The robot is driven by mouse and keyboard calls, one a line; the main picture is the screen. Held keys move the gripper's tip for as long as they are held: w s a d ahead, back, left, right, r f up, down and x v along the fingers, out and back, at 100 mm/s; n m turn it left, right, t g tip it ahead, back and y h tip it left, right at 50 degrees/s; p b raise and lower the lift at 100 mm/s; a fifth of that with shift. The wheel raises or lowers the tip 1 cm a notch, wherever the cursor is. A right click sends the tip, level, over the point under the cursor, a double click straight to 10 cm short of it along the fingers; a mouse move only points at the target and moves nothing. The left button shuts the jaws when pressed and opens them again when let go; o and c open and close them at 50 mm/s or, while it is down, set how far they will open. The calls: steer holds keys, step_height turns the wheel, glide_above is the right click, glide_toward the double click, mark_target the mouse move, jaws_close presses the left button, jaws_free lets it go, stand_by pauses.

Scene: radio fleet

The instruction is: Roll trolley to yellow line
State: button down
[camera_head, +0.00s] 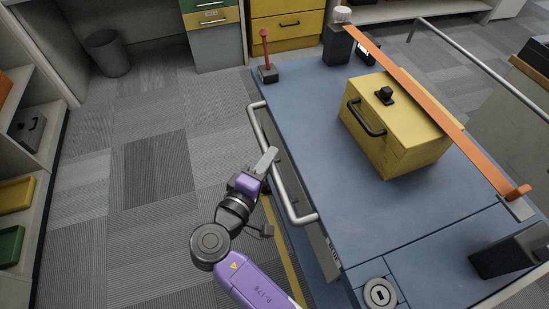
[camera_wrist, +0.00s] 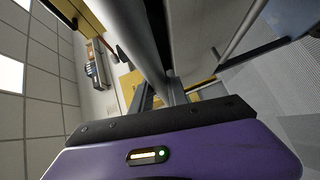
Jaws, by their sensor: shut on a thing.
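The trolley (camera_head: 310,110) has a blue top and stands at the right in the head view. A grey tubular handle (camera_head: 283,190) runs along its near left side. My gripper (camera_head: 266,160) is at the middle of this handle and is shut on it. In the wrist view the grey handle bar (camera_wrist: 135,40) runs down to between the fingers, partly hidden by the purple gripper body. A yellow line (camera_head: 292,270) shows on the floor along the left side of the trolley, partly covered by my arm and the trolley.
A yellow box (camera_head: 400,135) with black handles sits on the trolley under an orange strap (camera_head: 425,95). A shelf (camera_head: 50,150) with bins stands at the far left. A dark waste bin (camera_head: 107,53) and cabinets (camera_head: 213,35) are at the back. Carpet (camera_head: 155,170) left of the trolley is clear.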

steer(key=shift+a+f, duration=0.1)
stand_by(0.3)
steer(key=c, duration=1.3)
jaws_free()
steer(key=v, duration=0.7)
steer(key=shift+s+a, duration=0.2)
steer(key=shift+s, duration=0.1)
